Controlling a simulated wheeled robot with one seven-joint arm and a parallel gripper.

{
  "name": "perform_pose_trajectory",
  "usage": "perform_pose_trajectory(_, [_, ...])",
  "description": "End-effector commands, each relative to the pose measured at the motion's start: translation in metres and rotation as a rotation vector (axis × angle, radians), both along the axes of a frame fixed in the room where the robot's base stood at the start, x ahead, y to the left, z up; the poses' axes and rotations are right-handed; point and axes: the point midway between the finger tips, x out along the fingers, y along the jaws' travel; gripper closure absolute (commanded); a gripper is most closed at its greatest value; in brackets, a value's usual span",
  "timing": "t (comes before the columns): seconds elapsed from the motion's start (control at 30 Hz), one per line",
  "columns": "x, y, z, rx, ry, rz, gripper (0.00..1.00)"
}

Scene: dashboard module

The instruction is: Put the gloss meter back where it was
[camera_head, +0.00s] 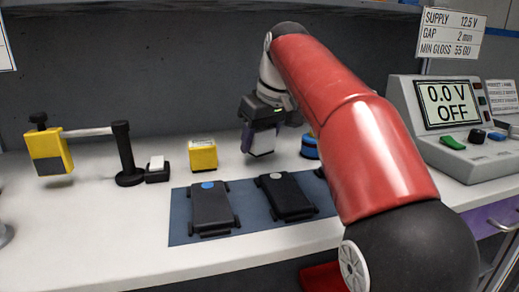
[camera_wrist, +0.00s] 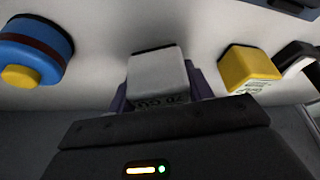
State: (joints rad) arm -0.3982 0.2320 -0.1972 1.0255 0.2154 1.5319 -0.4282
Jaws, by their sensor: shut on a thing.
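The gloss meter (camera_head: 261,143) is a pale box with a display that seems to end in "GU". My gripper (camera_head: 259,134) is shut on it, behind the dark modules and right of the yellow block. In the wrist view the gloss meter (camera_wrist: 157,74) sits upright between the purplish fingers of my gripper (camera_wrist: 158,92). I cannot tell whether its base touches the white counter (camera_head: 110,235).
A yellow block (camera_head: 203,154) stands left of the meter; a blue round thing (camera_head: 309,147) with a yellow knob (camera_wrist: 20,77) stands right. A dark mat (camera_head: 180,215) with dark modules lies in front. A yellow device (camera_head: 48,152) hangs from a black post (camera_head: 125,155). A supply unit (camera_head: 450,125) stands right.

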Motion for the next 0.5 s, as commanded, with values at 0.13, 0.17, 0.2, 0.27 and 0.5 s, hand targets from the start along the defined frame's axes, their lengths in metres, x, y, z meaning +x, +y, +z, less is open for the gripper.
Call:
perform_pose_trajectory(0.13, [0.0, 0.0, -0.018, -0.001, -0.001, 0.0, 0.8])
perform_pose_trajectory(0.17, [0.0, 0.0, -0.018, 0.0, -0.001, 0.0, 0.8])
perform_pose_trajectory(0.2, [0.0, 0.0, -0.018, 0.0, -0.001, 0.0, 0.8])
perform_pose_trajectory(0.27, [0.0, 0.0, -0.017, 0.0, -0.001, 0.0, 0.8])
perform_pose_trajectory(0.5, [0.0, 0.0, -0.021, 0.0, 0.0, 0.0, 0.8])
